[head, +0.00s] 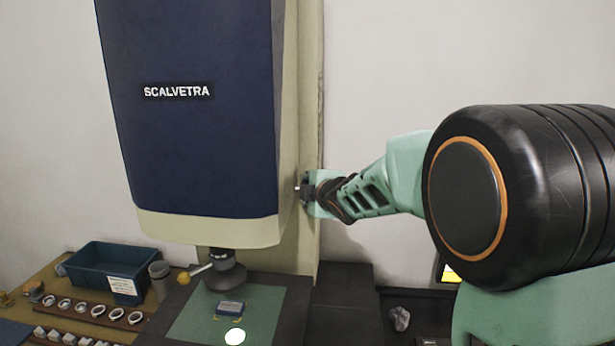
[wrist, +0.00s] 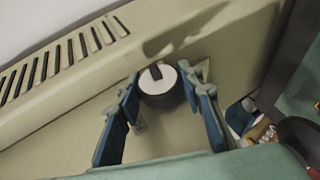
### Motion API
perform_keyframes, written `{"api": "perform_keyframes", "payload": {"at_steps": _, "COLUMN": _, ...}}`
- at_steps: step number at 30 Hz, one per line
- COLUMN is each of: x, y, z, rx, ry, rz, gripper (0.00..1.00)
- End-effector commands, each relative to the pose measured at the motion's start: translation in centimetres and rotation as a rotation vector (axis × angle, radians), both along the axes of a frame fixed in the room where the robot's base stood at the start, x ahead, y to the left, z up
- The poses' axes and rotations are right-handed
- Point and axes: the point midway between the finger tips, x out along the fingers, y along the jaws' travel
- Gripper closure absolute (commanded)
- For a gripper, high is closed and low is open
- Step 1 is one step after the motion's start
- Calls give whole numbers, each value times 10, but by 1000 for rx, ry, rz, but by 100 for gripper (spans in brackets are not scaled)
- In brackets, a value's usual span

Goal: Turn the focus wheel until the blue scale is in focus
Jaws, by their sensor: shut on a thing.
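The focus wheel (wrist: 160,85) is a dark knob with a pale face and a dark mark, on the cream side of the machine (head: 195,110). In the wrist view my gripper (wrist: 160,90) has one blue finger on each side of the wheel and is shut on it. In the head view my gripper (head: 305,190) meets the machine's right side, and the wheel is mostly hidden there. A blue scale, if shown on a screen, is not visible; only a sliver of a lit yellow display (head: 449,273) shows behind my arm.
Below the machine a small grey-blue block (head: 230,308) lies on a green stage (head: 190,326). A blue bin (head: 85,268), a rack with several rings (head: 95,308) and a grey cup (head: 160,280) stand at left. A crumpled object (head: 400,318) lies at lower right.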

Motion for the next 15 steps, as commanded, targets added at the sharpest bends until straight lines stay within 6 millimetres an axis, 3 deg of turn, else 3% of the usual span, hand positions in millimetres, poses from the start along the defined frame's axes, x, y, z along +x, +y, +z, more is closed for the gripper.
{"api": "perform_keyframes", "payload": {"at_steps": 1, "x": 1, "y": 0, "z": 8, "rx": 1, "ry": 9, "rz": 1, "gripper": 90}}
{"api": "perform_keyframes", "payload": {"at_steps": 15, "x": 0, "y": 1, "z": 4, "rx": 7, "ry": 88, "rz": 0, "gripper": 90}}
